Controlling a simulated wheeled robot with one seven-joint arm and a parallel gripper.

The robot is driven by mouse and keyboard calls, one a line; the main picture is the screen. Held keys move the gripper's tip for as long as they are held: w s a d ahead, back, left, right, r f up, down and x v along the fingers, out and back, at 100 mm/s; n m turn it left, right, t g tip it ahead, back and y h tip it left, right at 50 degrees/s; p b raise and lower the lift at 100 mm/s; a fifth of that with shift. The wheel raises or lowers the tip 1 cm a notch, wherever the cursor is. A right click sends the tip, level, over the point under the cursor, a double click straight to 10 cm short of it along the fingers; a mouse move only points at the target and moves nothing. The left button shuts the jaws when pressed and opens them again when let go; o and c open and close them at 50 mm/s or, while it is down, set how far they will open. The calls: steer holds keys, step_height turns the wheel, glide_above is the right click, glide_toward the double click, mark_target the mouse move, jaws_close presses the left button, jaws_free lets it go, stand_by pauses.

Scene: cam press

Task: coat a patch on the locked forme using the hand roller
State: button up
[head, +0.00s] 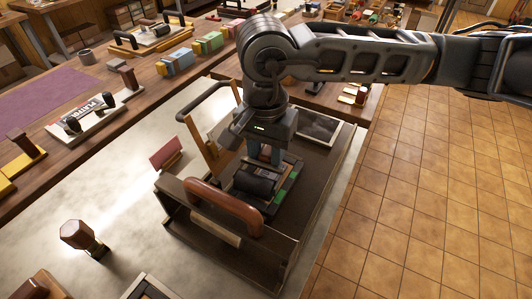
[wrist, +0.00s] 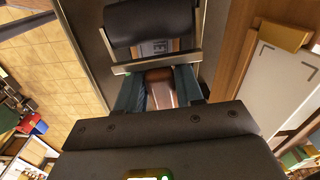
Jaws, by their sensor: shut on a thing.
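My gripper (head: 265,155) is shut on the brown handle of the hand roller. In the wrist view my gripper (wrist: 160,92) has its two fingers on either side of the handle (wrist: 160,78). The roller's black cylinder (head: 254,182) is over the locked forme (head: 287,188), which lies in the press bed. The black cylinder also shows in the wrist view (wrist: 150,22), with a metal frame (wrist: 155,62) behind it. Some raised type shows between cylinder and frame. I cannot tell whether the cylinder touches the type. The cylinder and gripper hide much of the forme.
A curved brown handle (head: 225,205) spans the near end of the press. An upright lever (head: 200,125) stands at its left. A dark framed slab (head: 318,127) is at the far end. A wooden-topped stamp (head: 82,237) stands on the metal table at left. The tiled floor (head: 430,200) is clear.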

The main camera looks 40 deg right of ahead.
steer(key=shift+f+b, duration=0.45)
steer(key=shift+b, duration=0.05)
steer(key=shift+w+d+b, duration=0.1)
steer(key=shift+d+b, duration=0.25)
steer(key=shift+d, duration=0.05)
steer(key=shift+w+d+b, duration=0.3)
steer(key=shift+d+b, duration=0.6)
steer(key=shift+d, duration=0.05)
steer(key=shift+w+d+r, duration=0.1)
steer(key=shift+d+r, duration=0.05)
steer(key=shift+d, duration=0.15)
steer(key=shift+w+d+f+b, duration=0.15)
steer(key=shift+w+d+b, duration=0.05)
steer(key=shift+d+b, duration=0.5)
steer(key=shift+w+d+f+b, duration=0.1)
steer(key=shift+w+d+b, duration=0.1)
steer(key=shift+d+b, duration=0.4)
steer(key=shift+w+d+r+b, duration=0.1)
steer(key=shift+w+d+b, duration=0.1)
steer(key=shift+d+b, duration=0.35)
steer(key=shift+w+d+r+b, duration=0.1)
steer(key=shift+w+d+b, duration=0.25)
steer(key=shift+d, duration=0.35)
steer(key=shift+w+d+r+b, duration=0.1)
steer(key=shift+d+b, duration=0.4)
steer(key=shift+d, duration=0.1)
steer(key=shift+f, duration=0.1)
steer(key=shift+f+b, duration=0.1)
steer(key=shift+b, duration=0.5)
